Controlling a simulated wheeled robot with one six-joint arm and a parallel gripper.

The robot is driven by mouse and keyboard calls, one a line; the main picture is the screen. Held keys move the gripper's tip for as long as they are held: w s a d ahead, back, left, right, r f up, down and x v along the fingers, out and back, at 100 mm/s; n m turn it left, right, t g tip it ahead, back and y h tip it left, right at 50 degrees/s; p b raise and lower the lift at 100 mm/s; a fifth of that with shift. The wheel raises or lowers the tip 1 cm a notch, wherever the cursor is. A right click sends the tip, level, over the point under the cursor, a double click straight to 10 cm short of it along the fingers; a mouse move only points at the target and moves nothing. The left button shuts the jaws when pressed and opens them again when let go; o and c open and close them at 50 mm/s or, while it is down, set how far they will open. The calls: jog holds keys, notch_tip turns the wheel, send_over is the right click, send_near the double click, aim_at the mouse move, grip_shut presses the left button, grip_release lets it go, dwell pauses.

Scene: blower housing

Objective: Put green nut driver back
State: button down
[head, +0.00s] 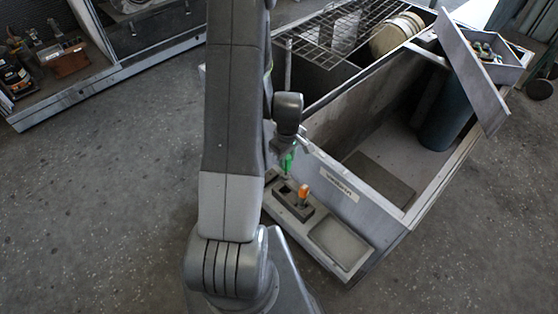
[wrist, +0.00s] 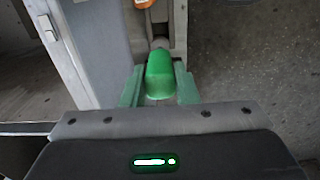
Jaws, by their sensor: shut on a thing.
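The green nut driver (head: 288,162) is in my gripper (head: 285,149), above the back end of a dark holder block (head: 293,210). In the wrist view its green handle (wrist: 159,73) sits between the two fingers of my gripper (wrist: 159,88), which are shut on it. A grey shaft end shows beyond the handle, towards the holder (wrist: 178,22). I cannot tell whether the tip is inside a socket. An orange-handled driver (head: 303,194) stands upright in the same holder; its handle also shows at the top of the wrist view (wrist: 146,3).
The holder sits on a ledge beside a shallow empty tray (head: 340,243), along the labelled wall of a large open grey housing (head: 375,205). A dark cylinder (head: 446,115) stands inside the housing. A bench with tools (head: 45,65) is at the far left. The floor between is clear.

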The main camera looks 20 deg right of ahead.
aim_at(286, 176)
notch_tip(286, 176, down, 7)
jog(key=b, duration=0.4)
jog(key=shift+f+b, duration=0.15)
jog(key=shift+b, duration=0.2)
jog(key=shift+f+b, duration=0.35)
jog(key=shift+f, duration=0.05)
jog(key=shift+b, duration=0.55)
jog(key=shift+f, duration=0.15)
jog(key=shift+f+b, duration=1)
jog(key=shift+b, duration=0.05)
jog(key=shift+f+b, duration=1)
jog(key=shift+f, duration=0.05)
jog(key=shift+f, duration=0.1)
jog(key=shift+f+b, duration=0.35)
jog(key=shift+b, duration=0.15)
